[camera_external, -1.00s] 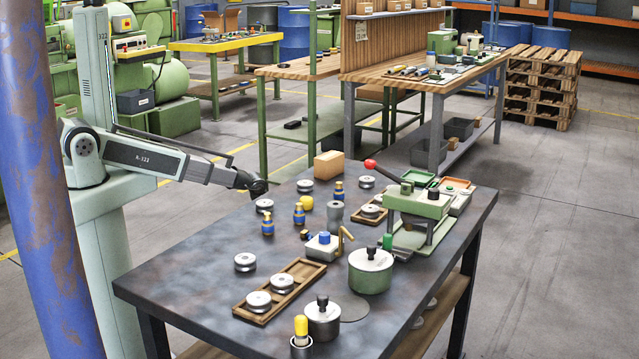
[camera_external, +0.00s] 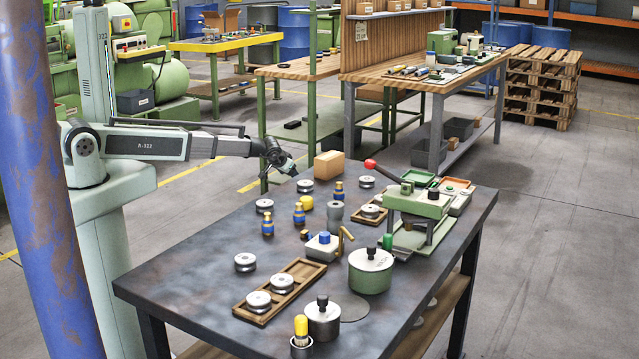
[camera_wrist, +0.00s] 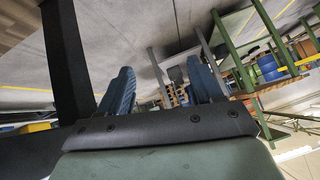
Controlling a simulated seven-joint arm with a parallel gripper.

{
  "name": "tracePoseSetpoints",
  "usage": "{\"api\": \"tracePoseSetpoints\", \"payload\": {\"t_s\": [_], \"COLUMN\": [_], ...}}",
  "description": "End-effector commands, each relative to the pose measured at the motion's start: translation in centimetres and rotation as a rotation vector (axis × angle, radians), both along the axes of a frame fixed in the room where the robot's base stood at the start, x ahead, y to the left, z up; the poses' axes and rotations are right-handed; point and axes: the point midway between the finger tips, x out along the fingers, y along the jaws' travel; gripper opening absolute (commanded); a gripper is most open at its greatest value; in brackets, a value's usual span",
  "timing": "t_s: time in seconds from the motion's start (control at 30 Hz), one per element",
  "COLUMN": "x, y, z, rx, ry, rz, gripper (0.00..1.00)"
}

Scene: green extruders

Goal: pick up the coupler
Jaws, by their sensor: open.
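No part is labelled as the coupler. The likeliest are the small blue-and-brass fittings on the dark table: one at the left (camera_external: 267,223), one in the middle (camera_external: 299,214) and one farther back (camera_external: 339,191). I cannot tell which one is meant. My gripper (camera_external: 290,167) is above the far left edge of the table, clear of these parts. In the wrist view its two blue fingers (camera_wrist: 160,88) stand well apart with nothing between them. The wrist view looks out across the floor and shows none of the fittings.
The table (camera_external: 190,270) also holds silver pulley-like discs (camera_external: 245,262), a wooden tray (camera_external: 312,272), a green canister (camera_external: 371,270) and a green press with a red-knobbed lever (camera_external: 418,201). A cardboard box (camera_external: 329,164) stands at the back. The table's front left is clear.

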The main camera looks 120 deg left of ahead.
Motion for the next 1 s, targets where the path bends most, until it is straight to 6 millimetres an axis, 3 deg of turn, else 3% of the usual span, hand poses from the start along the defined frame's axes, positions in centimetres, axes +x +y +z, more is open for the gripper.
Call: {"api": "tracePoseSetpoints", "payload": {"t_s": [0.13, 0.2, 0.4, 0.57, 0.77, 1.0], "x": [3.7, 6.0, 12.4, 16.5, 21.2, 26.5], "y": [1.6, 1.3, -2.3, -5.7, -13.6, -26.7], "z": [5.9, 8.5, 14.4, 18.0, 18.9, 19.5], "rx": [0.082, 0.108, 0.132, 0.136, 0.020, -0.207], "ry": [0.049, 0.043, -0.058, -0.146, -0.340, -0.546], "rz": [-0.017, -0.003, 0.094, 0.171, 0.338, 0.603], "gripper": [0.65, 0.65, 0.65, 0.65, 0.65, 0.65]}}
